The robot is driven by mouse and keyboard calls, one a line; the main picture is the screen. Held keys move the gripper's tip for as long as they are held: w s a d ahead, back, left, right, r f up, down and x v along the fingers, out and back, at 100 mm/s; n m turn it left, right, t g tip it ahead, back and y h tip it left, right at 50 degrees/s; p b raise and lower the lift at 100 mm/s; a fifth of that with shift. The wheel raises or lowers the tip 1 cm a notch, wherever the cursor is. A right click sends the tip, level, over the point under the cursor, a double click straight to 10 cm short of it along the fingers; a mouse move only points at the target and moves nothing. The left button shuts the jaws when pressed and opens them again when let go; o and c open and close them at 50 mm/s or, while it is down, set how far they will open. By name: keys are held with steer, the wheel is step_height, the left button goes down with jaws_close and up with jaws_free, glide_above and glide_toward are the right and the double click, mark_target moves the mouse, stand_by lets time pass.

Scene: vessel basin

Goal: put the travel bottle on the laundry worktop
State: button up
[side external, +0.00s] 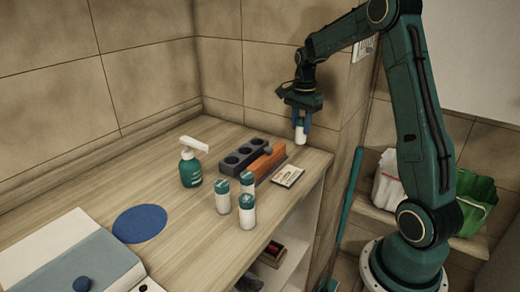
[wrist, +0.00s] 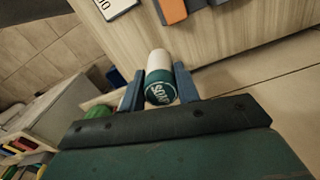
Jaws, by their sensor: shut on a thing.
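My gripper (side external: 301,120) is shut on a small white and teal bottle (side external: 300,136), which hangs below the fingers near the far right corner of the wooden worktop (side external: 180,245). In the wrist view the held bottle (wrist: 161,76) sits between the two blue fingers (wrist: 160,88), with its teal end and a "SOAP" label towards the camera. I cannot tell whether its lower end touches the worktop. Several similar white and teal bottles stand upright near the worktop's front edge, one of them the nearest (side external: 247,212).
A dark block with round holes (side external: 236,157), an orange block (side external: 265,163) and a small card (side external: 288,176) lie left of the gripper. A teal spray bottle (side external: 190,170) and a blue disc (side external: 140,223) are further left. Tiled walls close the back and right.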

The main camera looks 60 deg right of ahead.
mark_target(300, 136)
steer(key=shift+f, duration=2.15)
steer(key=shift+f, duration=0.1)
steer(key=o, duration=1)
step_height(300, 136, up, 12)
steer(key=shift+r, duration=0.1)
